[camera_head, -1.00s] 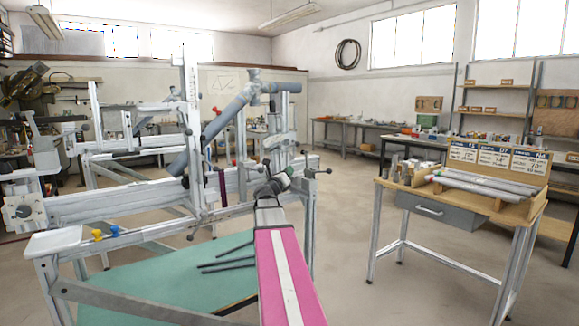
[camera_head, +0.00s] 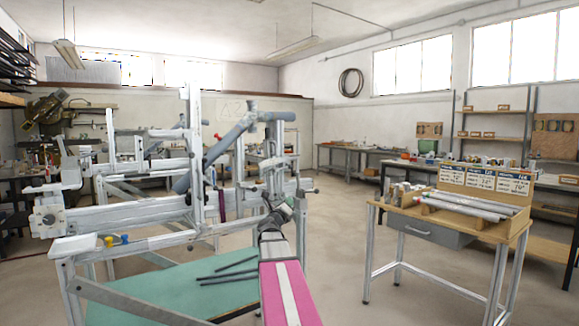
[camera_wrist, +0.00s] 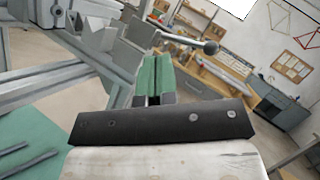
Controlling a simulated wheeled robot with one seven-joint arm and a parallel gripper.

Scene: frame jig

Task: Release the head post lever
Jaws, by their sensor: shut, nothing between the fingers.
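The frame jig (camera_head: 130,213) is a grey metal rig with blue-grey frame tubes clamped in it. A lever with a dark ball knob (camera_wrist: 210,47) sticks out to the right from a metal block in the wrist view. A small dark-knobbed lever (camera_head: 315,191) also shows at the jig's right post in the head view; I take it for the head post lever. My gripper (camera_wrist: 157,60) has green-faced fingers, shut together and empty. The fingertips appear just below the lever's rod in the wrist view; whether they touch it I cannot tell. In the head view my gripper (camera_head: 283,207) is beside that post, partly hidden.
A wooden-topped workbench (camera_head: 402,212) with a drawer, tubes and labelled cards stands to the right. Dark rods (camera_head: 228,272) lie on the jig's green lower shelf (camera_head: 150,292). Floor is clear between jig and workbench. Benches and shelves line the back wall.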

